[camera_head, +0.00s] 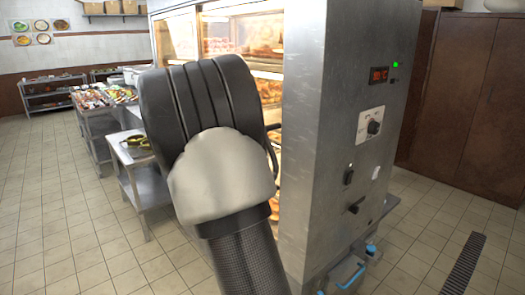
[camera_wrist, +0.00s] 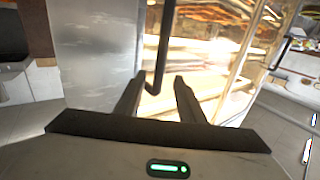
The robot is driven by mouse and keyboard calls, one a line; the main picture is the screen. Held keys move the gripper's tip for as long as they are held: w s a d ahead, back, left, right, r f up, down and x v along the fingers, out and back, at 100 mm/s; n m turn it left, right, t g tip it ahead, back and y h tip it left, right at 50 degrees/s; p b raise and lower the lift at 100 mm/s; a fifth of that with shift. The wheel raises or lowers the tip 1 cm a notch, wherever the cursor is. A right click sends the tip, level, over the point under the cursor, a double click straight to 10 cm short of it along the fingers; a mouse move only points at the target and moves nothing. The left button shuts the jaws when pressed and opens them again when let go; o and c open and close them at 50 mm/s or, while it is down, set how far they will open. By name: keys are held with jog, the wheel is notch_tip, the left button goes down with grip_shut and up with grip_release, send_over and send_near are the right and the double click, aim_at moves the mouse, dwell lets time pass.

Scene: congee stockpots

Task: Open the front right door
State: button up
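The steel food warming cabinet (camera_head: 345,120) fills the middle of the head view, with lit glass doors on its front and shelves of food behind them. My gripper is hidden behind my own arm in the head view. In the wrist view my gripper (camera_wrist: 157,90) is open, its two dark fingers pointing at the cabinet front. A black upright door handle (camera_wrist: 164,45) stands between the fingertips, its lower end bent; whether a finger touches it, I cannot tell. The front right door is mostly hidden by my arm in the head view, and how far it stands open is unclear.
The cabinet side carries knobs (camera_head: 373,127) and a red display (camera_head: 379,76). A blue-handled valve (camera_head: 371,250) juts low at the front right. A steel table (camera_head: 146,185) stands left of the cabinet. Tiled floor (camera_head: 60,235) is clear at left. A floor drain (camera_head: 464,265) lies at right.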

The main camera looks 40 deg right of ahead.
jog(key=x, duration=0.9)
jog(key=shift+w+d, duration=0.3)
jog(key=shift+c, duration=0.2)
grip_shut()
